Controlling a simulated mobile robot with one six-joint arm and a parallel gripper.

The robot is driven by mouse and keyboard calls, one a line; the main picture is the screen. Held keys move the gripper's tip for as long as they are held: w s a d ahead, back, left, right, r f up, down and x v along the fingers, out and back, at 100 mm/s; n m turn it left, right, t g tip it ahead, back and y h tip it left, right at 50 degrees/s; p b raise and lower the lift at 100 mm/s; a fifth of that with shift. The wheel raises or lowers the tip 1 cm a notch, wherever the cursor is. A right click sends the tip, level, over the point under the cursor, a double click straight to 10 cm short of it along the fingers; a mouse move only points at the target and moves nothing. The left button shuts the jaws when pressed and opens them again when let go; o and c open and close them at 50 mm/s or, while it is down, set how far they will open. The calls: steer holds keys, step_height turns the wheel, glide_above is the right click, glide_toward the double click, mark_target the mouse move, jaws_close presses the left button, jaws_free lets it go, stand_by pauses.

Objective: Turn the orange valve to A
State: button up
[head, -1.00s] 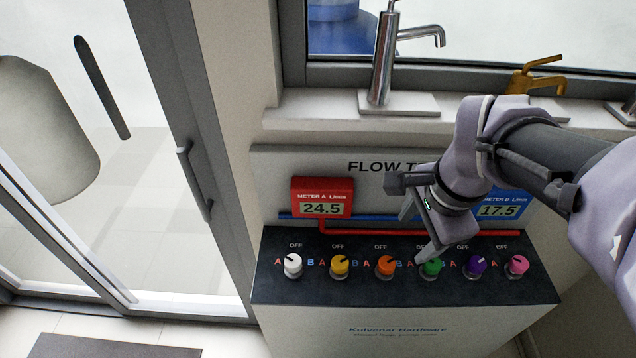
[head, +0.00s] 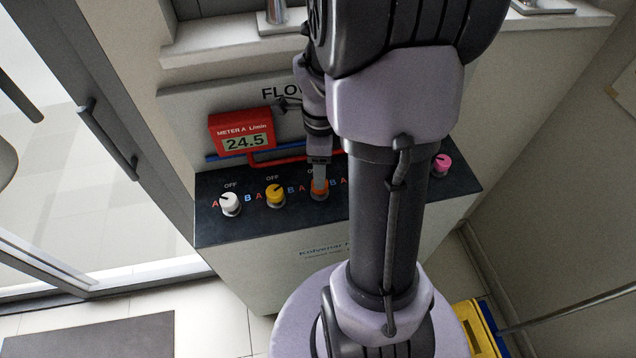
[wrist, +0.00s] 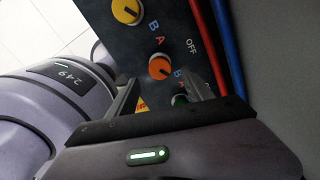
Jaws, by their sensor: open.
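The orange valve (head: 319,192) is a round knob on the dark panel, third from the left, with A and B letters beside it. In the head view my gripper (head: 319,182) hangs right over it and covers part of it. In the wrist view the orange knob (wrist: 159,67) shows just beyond and between the two fingertips (wrist: 164,80). The fingers are apart and hold nothing. A dark pointer mark shows on the knob, but I cannot tell exactly where it points. Whether the fingers touch the knob is unclear.
The yellow knob (head: 275,195) and white knob (head: 230,203) sit to the left. A green knob (wrist: 180,100) is close by in the wrist view, partly hidden by my finger. A pink knob (head: 440,164) is at the right.

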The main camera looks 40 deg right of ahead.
step_height(320, 180, down, 6)
steer(key=shift+r+b, duration=0.2)
steer(key=shift+b, duration=0.45)
jaws_close()
